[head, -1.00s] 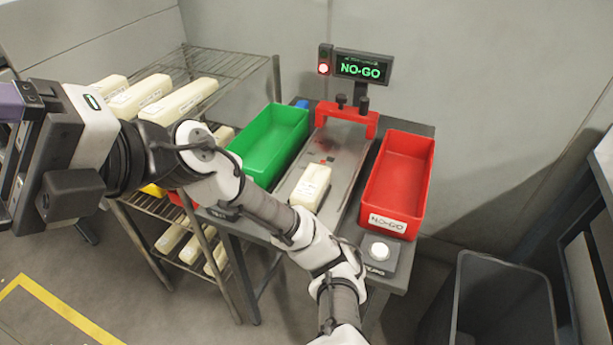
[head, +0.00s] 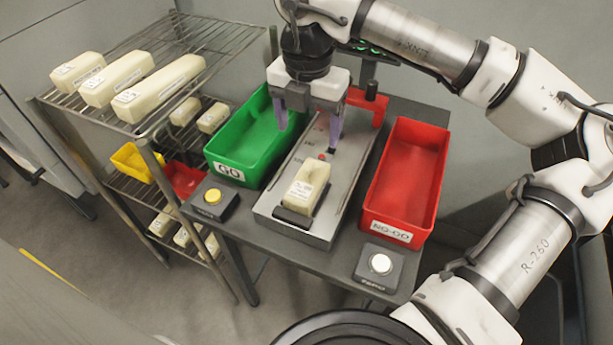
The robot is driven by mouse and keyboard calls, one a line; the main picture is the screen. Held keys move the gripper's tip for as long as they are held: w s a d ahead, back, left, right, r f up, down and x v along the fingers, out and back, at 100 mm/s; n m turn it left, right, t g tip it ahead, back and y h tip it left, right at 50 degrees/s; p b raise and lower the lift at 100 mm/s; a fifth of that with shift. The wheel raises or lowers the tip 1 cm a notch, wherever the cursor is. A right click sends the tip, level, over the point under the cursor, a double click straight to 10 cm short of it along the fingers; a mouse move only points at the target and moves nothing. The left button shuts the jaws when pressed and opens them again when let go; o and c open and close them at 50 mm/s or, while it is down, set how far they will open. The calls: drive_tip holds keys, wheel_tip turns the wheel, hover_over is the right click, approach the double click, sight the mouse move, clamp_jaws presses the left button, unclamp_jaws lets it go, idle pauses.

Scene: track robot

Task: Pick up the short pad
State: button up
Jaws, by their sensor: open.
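Three cream pads of different lengths lie on the top wire shelf at the left; the short pad (head: 78,72) is the leftmost, beside a medium pad (head: 118,78) and a long pad (head: 160,88). Another short-looking cream pad (head: 307,184) with a printed label lies on the grey gauge fixture (head: 328,217), against a dark stop at its near end. My gripper (head: 308,132) points down with its purple fingers apart and empty. In the picture it is above the fixture, just behind the pad there. Its exact height is unclear.
A green GO bin (head: 228,158) stands left of the fixture, a red NO-GO bin (head: 408,165) right of it. A yellow button (head: 212,197) and a white button (head: 380,264) sit at the table's near side. Lower shelves hold more pads and small yellow and red bins.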

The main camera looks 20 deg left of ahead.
drive_tip(key=p, duration=0.2)
hover_over(308, 179)
drive_tip(key=f, duration=0.8)
drive_tip(key=shift+w+a, duration=0.15)
drive_tip(key=shift+w, duration=0.05)
drive_tip(key=shift+s+f+p, duration=0.15)
drive_tip(key=shift+f+p, duration=0.8)
drive_tip(key=shift+f, duration=1.7)
drive_tip(key=c, duration=1.1)
drive_tip(key=shift+o, duration=0.2)
drive_tip(key=shift+r, duration=0.15)
